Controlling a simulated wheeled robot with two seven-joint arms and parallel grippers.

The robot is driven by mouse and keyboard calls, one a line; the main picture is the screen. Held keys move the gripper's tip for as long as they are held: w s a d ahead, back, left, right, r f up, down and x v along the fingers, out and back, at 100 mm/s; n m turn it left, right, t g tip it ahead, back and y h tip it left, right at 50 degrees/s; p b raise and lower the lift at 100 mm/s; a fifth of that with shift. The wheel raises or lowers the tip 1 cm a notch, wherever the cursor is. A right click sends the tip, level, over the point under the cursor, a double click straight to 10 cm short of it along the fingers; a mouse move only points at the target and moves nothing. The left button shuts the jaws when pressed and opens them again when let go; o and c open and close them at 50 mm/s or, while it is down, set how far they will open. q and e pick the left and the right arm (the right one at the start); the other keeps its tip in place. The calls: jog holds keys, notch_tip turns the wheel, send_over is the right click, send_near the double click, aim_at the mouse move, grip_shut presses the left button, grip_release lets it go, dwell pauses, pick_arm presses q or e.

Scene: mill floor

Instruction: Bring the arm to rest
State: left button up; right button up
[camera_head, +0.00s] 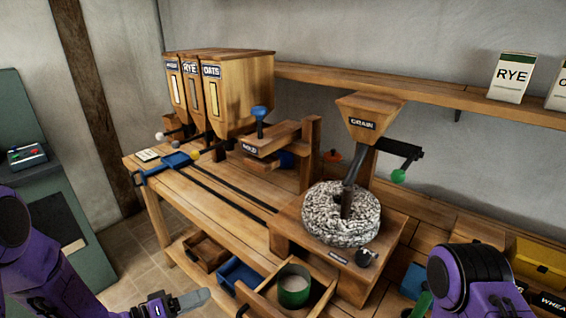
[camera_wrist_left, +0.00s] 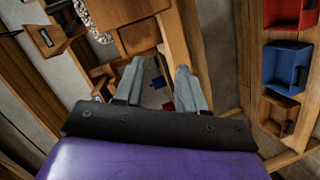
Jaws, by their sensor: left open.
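My left arm comes in low at the left of the head view. Its gripper (camera_head: 180,303) hangs near the bottom edge, in front of the wooden bench (camera_head: 225,195) and apart from it. In the left wrist view the two grey fingers of this gripper (camera_wrist_left: 158,82) stand apart with nothing held between them. My right arm (camera_head: 470,280) shows as a purple link at the lower right of the head view.
The grain mill (camera_head: 342,213) with its round stone stands on the bench. A drawer holding a green cup (camera_head: 294,286) is pulled out below it, close to my left gripper. A blue drawer (camera_head: 238,275) and a wooden one sit left of it. Floor shows at the left.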

pick_arm(q)
jog(key=s+a+f+n+y, duration=0.2)
jog(key=a+f+y, duration=0.1)
jog(key=f+y, duration=0.25)
jog(key=s+a+f+n+y, duration=0.1)
jog(key=s+a+f+y, duration=0.1)
jog(key=a+f+y, duration=0.3)
jog(key=s+f+g+y, duration=0.2)
jog(key=s+f, duration=0.3)
jog(key=s, duration=0.5)
jog(key=s+a+f+n+g+y, duration=0.1)
jog(key=s+f+g, duration=0.3)
jog(key=s, duration=0.7)
notch_tip(320, 180, down, 2)
jog(key=shift+g+y+b, duration=0.3)
jog(key=shift+y+b, duration=0.05)
jog(key=shift+y, duration=0.5)
